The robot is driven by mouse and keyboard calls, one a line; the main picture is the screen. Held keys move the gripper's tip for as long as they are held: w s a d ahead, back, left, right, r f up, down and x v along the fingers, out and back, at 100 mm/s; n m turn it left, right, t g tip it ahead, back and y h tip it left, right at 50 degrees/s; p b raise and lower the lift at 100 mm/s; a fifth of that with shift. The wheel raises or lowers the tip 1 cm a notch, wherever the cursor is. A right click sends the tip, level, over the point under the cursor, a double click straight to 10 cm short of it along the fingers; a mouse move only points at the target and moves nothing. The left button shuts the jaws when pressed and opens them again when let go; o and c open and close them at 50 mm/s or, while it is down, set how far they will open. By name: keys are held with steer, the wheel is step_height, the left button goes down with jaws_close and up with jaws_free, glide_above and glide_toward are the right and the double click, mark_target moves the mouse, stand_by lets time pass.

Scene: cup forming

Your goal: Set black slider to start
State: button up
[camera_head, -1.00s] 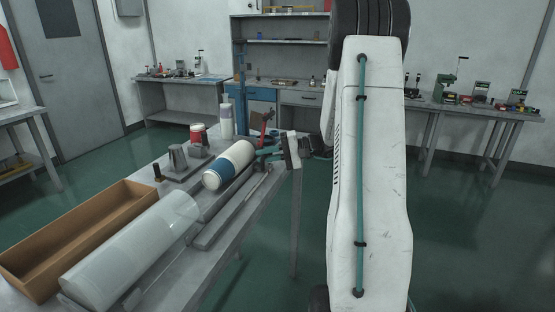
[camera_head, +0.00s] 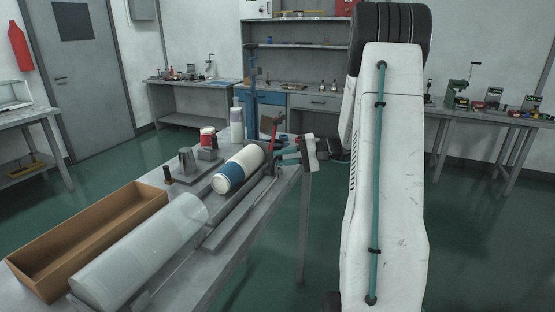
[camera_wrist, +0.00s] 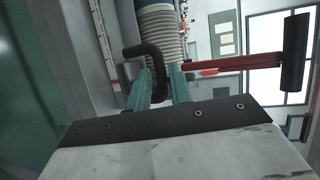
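My gripper (camera_head: 286,158) is beside the near right edge of the workbench, by the end of a stack of white and blue paper cups (camera_head: 238,168). In the wrist view its two teal fingers (camera_wrist: 160,86) stand apart. A black bent handle (camera_wrist: 146,48), perhaps the black slider, shows between and beyond the fingers; I cannot tell whether they touch it. The ribbed cup stack (camera_wrist: 160,28) lies behind it. In the head view this handle is too small or hidden to tell.
A red lever (camera_wrist: 235,62) with a black grip (camera_wrist: 295,52) reaches across the right of the wrist view. The bench also holds a cardboard box (camera_head: 95,235), a clear cylinder cover (camera_head: 140,265), a metal cup form (camera_head: 187,160) and a red-and-white cup (camera_head: 207,137). Open floor lies right of the bench.

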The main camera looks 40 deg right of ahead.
steer(key=v, duration=0.5)
steer(key=shift+s+d+r, duration=0.1)
steer(key=shift+s+d, duration=0.1)
steer(key=shift+d, duration=0.05)
stand_by(0.3)
steer(key=s+a+f+g+h, duration=0.1)
steer(key=s+a+g, duration=0.4)
steer(key=a, duration=0.3)
steer(key=s+a+g+h, duration=0.2)
steer(key=s+a+g, duration=0.25)
steer(key=a, duration=0.45)
steer(key=s+a+r+n+h, duration=0.3)
steer(key=s+a+n+h, duration=0.1)
steer(key=s+a, duration=0.3)
steer(key=s+a+r+n+h, duration=0.4)
steer(key=s+a, duration=0.3)
steer(key=a, duration=0.3)
steer(key=shift+a+n, duration=0.25)
steer(key=shift+n, duration=0.55)
steer(key=shift+s, duration=0.1)
